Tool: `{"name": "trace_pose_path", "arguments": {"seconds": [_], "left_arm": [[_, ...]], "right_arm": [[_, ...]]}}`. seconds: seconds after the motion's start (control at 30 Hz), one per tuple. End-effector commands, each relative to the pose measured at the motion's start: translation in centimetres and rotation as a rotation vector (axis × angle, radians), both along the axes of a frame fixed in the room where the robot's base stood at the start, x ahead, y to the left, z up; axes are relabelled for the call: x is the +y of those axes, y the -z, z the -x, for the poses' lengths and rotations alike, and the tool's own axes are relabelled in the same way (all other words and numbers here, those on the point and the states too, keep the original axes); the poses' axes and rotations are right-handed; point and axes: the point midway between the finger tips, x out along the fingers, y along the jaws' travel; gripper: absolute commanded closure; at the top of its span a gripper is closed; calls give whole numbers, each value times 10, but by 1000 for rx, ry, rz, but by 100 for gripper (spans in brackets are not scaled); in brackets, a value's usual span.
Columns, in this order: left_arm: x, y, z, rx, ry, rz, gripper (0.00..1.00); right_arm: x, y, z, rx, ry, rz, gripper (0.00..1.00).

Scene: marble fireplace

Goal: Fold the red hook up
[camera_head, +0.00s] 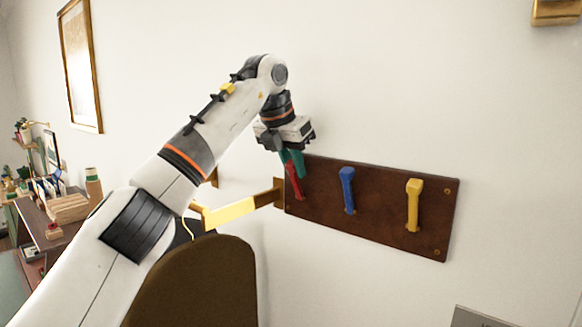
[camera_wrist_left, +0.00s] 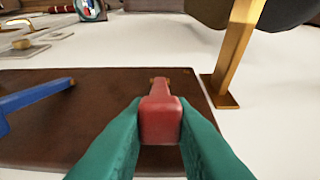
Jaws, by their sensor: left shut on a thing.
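The red hook (camera_head: 293,183) is at the left end of a dark brown wall board (camera_head: 385,222). My left gripper (camera_head: 291,160) comes down on it from above, with its green fingers at the hook's upper end. In the left wrist view the red hook (camera_wrist_left: 160,121) is between the two green fingers of my left gripper (camera_wrist_left: 161,140), which are shut on it. The fingers hide part of the hook in the head view. My right gripper is not in view.
A blue hook (camera_head: 347,190) and a yellow hook (camera_head: 413,205) are on the same board, to the right. A brass bracket (camera_head: 235,210) is at the board's left, above a brown chair back (camera_head: 200,285). A cluttered desk is at far left.

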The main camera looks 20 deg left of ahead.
Motion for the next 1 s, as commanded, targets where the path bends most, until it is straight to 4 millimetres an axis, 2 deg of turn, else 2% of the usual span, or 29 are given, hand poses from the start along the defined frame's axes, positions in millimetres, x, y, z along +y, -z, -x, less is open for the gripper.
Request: {"name": "trace_pose_path", "arguments": {"seconds": [0.43,1.0], "left_arm": [[-2,-2,-6,90,-1,-31,100],[-2,-2,-6,105,0,-36,100]], "right_arm": [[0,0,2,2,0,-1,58],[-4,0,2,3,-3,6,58]]}}
